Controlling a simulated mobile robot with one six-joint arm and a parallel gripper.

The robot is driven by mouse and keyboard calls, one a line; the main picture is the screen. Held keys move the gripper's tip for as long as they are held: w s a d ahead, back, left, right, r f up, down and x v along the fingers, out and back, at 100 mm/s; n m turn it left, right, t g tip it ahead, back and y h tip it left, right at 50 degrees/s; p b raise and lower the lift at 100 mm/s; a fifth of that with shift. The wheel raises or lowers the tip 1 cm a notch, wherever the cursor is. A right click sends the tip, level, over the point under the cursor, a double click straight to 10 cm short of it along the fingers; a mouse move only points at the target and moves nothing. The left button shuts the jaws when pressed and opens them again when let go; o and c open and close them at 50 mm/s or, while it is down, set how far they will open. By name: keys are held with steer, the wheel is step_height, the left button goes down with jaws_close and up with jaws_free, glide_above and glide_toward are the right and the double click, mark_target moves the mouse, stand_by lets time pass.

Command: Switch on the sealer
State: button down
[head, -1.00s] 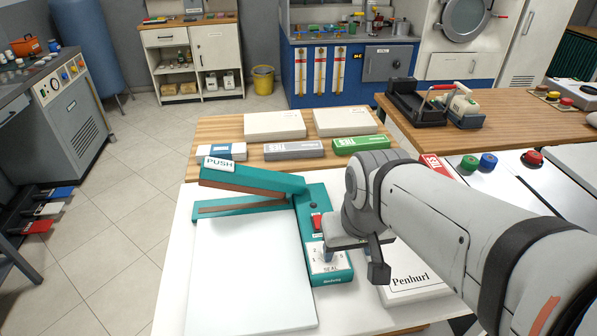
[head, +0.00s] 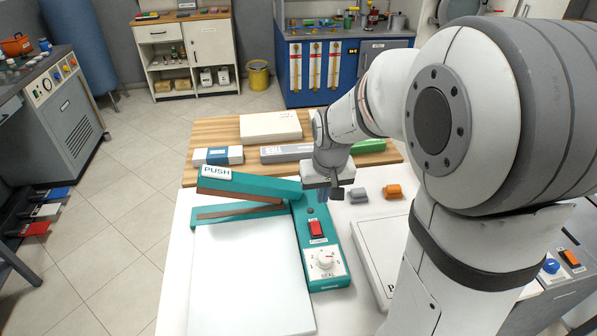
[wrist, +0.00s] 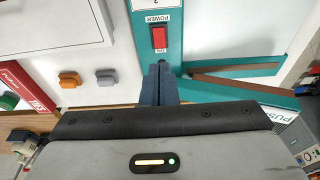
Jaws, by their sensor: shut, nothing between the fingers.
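The teal sealer (head: 328,271) stands on the white table, with its PUSH arm (head: 245,185) raised at the left. Its red power switch (head: 316,228) sits in the middle of the teal body, above the white SEAL dial (head: 325,261). The switch also shows in the wrist view (wrist: 159,37), just beyond my fingertips, beside the words POWER and ON. My gripper (head: 331,193) is shut and empty, above the far end of the sealer body. In the wrist view my shut fingers (wrist: 157,70) point at the switch with a small gap in the picture. Contact cannot be seen.
A grey knob-like piece (head: 358,195) and an orange one (head: 393,191) sit right of the sealer. A white box (head: 372,250) lies nearer, partly behind my arm. Boxes, including a grey one (head: 287,153), lie behind on the wooden surface. The sealer's white plate (head: 245,280) is clear.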

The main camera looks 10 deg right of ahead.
mark_target(314, 221)
steer(key=w, duration=0.1)
steer(key=w+f, duration=0.1)
steer(key=w, duration=0.1)
steer(key=w+f, duration=0.1)
steer(key=shift+w+d+p, duration=0.1)
steer(key=shift+w+p, duration=0.2)
steer(key=shift+p, duration=0.05)
steer(key=shift+f, duration=0.1)
steer(key=w+f, duration=0.1)
steer(key=f, duration=0.3)
steer(key=f+p, duration=0.1)
steer(key=f, duration=0.4)
steer(key=w+f+p, duration=0.1)
steer(key=f, duration=0.3)
steer(key=shift+w+f, duration=0.3)
